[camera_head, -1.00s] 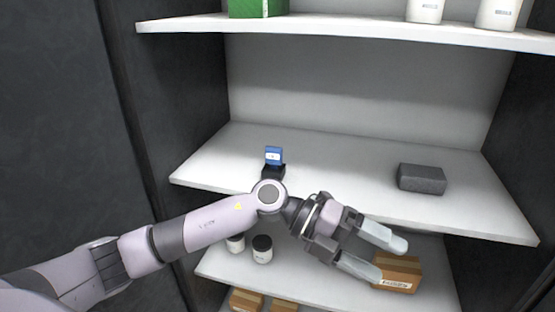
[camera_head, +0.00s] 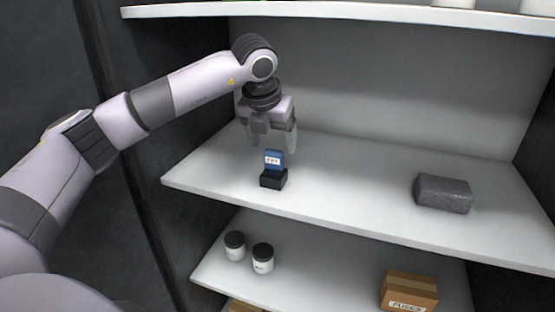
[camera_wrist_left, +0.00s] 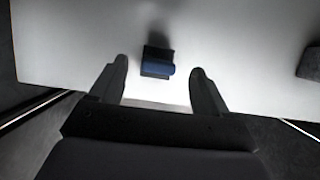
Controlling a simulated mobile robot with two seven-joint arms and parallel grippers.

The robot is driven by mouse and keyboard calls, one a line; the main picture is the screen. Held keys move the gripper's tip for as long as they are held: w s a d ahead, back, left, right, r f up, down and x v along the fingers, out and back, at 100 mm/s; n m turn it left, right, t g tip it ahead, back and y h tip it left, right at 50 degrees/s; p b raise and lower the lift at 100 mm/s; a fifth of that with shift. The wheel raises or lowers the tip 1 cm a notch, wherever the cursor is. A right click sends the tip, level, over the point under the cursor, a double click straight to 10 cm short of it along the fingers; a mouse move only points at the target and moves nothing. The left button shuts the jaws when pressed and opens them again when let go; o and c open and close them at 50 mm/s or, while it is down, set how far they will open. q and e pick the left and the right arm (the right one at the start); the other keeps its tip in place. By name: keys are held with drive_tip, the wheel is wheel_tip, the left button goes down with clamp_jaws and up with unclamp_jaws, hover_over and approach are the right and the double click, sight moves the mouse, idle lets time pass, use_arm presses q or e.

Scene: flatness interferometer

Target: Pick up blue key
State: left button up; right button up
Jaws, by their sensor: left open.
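The blue key (camera_head: 273,159) stands upright in a small black holder (camera_head: 273,179) on the white middle shelf, with a white label on its front. In the left wrist view the blue key (camera_wrist_left: 157,70) shows from above, between and beyond the two fingertips, with the black holder (camera_wrist_left: 155,53) around its base. My left gripper (camera_head: 271,147) points down above and slightly behind the key, its fingers apart and empty. It also shows in the wrist view (camera_wrist_left: 160,72) with a wide gap. My right gripper is out of view.
A dark grey block (camera_head: 444,193) lies on the right of the middle shelf (camera_head: 350,205). Two white jars with black lids (camera_head: 263,258) and a cardboard box (camera_head: 408,291) stand on the lower shelf. The upper shelf (camera_head: 340,14) overhangs behind. The shelf between key and block is clear.

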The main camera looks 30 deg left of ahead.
sight(274, 150)
use_arm(q)
drive_tip(key=x, duration=0.5)
drive_tip(key=shift+s+f+p, duration=0.1)
drive_tip(key=shift+f+p, duration=0.2)
drive_tip(key=shift+f, duration=0.15)
drive_tip(key=c, duration=1.1)
drive_tip(key=shift+o, duration=0.2)
drive_tip(key=shift+r, duration=0.2)
